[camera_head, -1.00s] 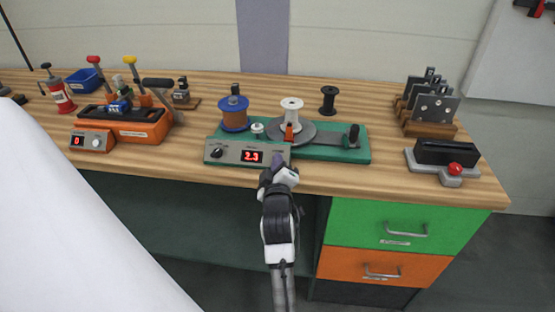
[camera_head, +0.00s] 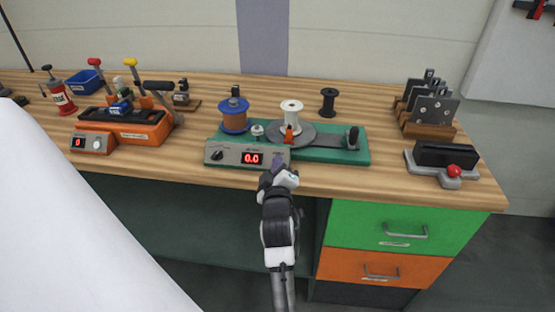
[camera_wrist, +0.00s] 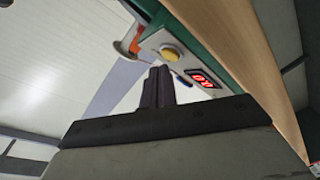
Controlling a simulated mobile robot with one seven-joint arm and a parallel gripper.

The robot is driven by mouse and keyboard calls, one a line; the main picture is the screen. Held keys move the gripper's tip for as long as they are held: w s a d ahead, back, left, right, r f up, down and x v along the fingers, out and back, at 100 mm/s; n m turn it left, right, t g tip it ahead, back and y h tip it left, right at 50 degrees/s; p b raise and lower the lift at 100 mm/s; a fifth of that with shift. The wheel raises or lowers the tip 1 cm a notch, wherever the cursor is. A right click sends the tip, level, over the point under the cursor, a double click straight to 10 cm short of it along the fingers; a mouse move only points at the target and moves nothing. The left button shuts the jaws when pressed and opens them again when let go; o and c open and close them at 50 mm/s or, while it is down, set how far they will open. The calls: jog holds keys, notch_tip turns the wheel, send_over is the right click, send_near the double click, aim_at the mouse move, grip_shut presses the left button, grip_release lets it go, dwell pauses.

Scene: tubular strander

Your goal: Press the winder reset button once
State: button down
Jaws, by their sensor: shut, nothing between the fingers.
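The winder (camera_head: 345,156) is a green-based machine near the table's front edge, with a grey front panel (camera_head: 233,154). Its red display (camera_head: 252,158) reads 0.0, and the display also shows in the wrist view (camera_wrist: 203,78). A round yellow button (camera_wrist: 173,53) sits on the panel beside the display in the wrist view. My gripper (camera_head: 278,164) is shut and empty, in front of the panel's right end, and hides the button in the head view. In the wrist view its fingertips (camera_wrist: 161,72) are close to the button; I cannot tell if they touch it.
An orange device (camera_head: 143,131) is at the left. A grey base with a red knob (camera_head: 454,171) is at the right.

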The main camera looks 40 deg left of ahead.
jog(key=shift+s+r, duration=0.1)
jog(key=shift+s+d+r+p, duration=0.5)
jog(key=shift+s+r+p, duration=0.3)
jog(key=shift+r, duration=0.1)
jog(key=shift+s+d+r+p, duration=0.5)
jog(key=shift+s+r+p, duration=0.3)
jog(key=shift+r, duration=0.1)
